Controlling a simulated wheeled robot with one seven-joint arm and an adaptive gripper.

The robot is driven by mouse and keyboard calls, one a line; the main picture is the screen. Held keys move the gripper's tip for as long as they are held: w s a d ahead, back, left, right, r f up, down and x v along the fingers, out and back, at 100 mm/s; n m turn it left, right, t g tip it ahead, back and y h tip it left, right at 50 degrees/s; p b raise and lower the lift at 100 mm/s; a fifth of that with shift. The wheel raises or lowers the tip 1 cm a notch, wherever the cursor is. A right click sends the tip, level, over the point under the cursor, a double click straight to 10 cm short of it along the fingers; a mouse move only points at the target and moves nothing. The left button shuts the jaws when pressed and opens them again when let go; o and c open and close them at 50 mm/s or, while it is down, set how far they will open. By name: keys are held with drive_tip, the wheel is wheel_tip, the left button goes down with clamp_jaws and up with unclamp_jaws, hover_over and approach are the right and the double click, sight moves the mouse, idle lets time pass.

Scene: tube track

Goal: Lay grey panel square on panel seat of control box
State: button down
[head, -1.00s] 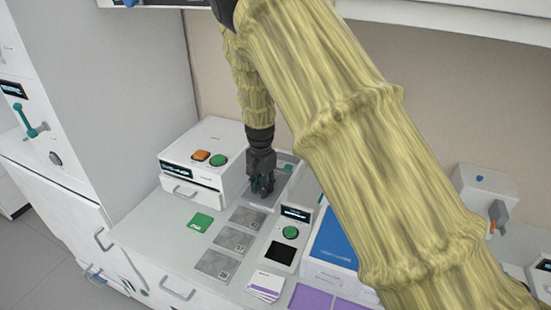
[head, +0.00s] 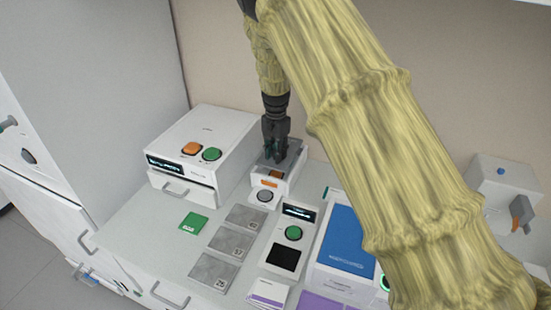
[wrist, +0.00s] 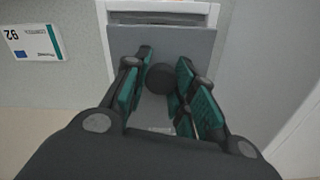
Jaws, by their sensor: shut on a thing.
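My gripper (head: 275,150) points down over the white control box (head: 290,184), which has an orange mark and a round grey button on its front. In the wrist view, my gripper's teal fingers (wrist: 162,95) are shut around the dark round knob (wrist: 161,78) of the grey panel (wrist: 195,44). The panel lies flat beneath the fingers, with the box's white rim (wrist: 160,7) beyond its far edge. A thin dark gap shows between that rim and the panel. The fingers hide much of the panel, and I cannot tell whether it touches the seat.
A white device (head: 215,135) with orange and green buttons stands left of the box. A green card (head: 193,222) and several grey tiles (head: 228,240) lie in front. A small device with a green button (head: 290,235) and a blue-topped box (head: 345,240) are at the right.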

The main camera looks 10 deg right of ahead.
drive_tip(key=shift+d+r, duration=0.1)
drive_tip(key=shift+r, duration=0.05)
drive_tip(key=shift+s, duration=0.25)
drive_tip(key=shift+s+f+b, duration=0.3)
drive_tip(key=shift+s+b, duration=0.2)
drive_tip(key=shift+b, duration=0.1)
drive_tip(key=shift+s+f+b, duration=0.3)
drive_tip(key=shift+s+b, duration=0.2)
drive_tip(key=shift+b, duration=0.1)
drive_tip(key=shift+w+f, duration=0.9)
drive_tip(key=shift+f, duration=0.15)
drive_tip(key=shift+s+r, duration=0.2)
drive_tip(key=shift+s, duration=0.05)
drive_tip(key=c, duration=1.2)
unclamp_jaws()
drive_tip(key=shift+w+f, duration=0.1)
drive_tip(key=shift+f, duration=0.1)
drive_tip(key=shift+o, duration=0.2)
drive_tip(key=shift+r, duration=0.1)
wheel_tip(320, 180, up, 12)
drive_tip(key=b, duration=0.4)
drive_tip(key=shift+r, duration=0.15)
